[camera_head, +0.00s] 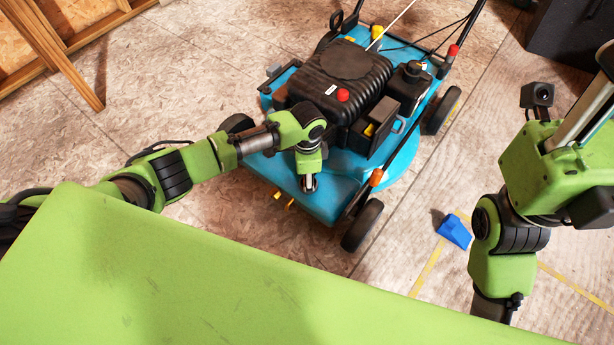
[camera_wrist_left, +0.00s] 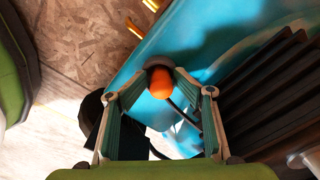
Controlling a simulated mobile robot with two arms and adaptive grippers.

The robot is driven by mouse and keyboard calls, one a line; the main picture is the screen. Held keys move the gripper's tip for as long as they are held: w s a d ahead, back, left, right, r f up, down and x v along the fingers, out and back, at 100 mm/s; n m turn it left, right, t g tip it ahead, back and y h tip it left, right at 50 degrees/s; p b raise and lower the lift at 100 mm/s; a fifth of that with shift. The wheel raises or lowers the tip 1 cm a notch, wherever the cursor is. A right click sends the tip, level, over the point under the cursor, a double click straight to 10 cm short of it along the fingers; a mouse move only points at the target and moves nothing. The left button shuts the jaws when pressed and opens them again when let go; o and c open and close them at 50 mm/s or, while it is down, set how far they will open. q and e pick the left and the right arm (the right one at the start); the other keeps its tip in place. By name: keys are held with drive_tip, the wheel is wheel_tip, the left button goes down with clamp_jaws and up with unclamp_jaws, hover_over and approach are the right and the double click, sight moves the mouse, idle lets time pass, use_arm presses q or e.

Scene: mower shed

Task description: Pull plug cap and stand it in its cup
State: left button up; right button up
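The blue mower (camera_head: 335,190) stands on the floor with its black engine (camera_head: 345,75) on top. My left gripper (camera_head: 308,184) points down over the mower's front deck, beside the engine. In the left wrist view its two fingers (camera_wrist_left: 160,68) are drawn in close around an orange cap (camera_wrist_left: 160,84), which I take for the plug cap. A thin black lead runs from the cap to the lower right. In the head view the gripper hides this cap. I cannot make out a cup. My right arm (camera_head: 500,240) is at the right; its fingertips are not in view.
A blue block (camera_head: 454,230) lies on the floor near yellow tape, right of the mower. A dark box (camera_head: 570,35) is at the upper right. Floor left of the mower is clear.

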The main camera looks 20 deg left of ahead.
use_arm(q)
drive_tip(key=shift+s+f, duration=0.15)
drive_tip(key=shift+s, duration=0.15)
wheel_tip(320, 180, up, 12)
drive_tip(key=shift+w, duration=0.15)
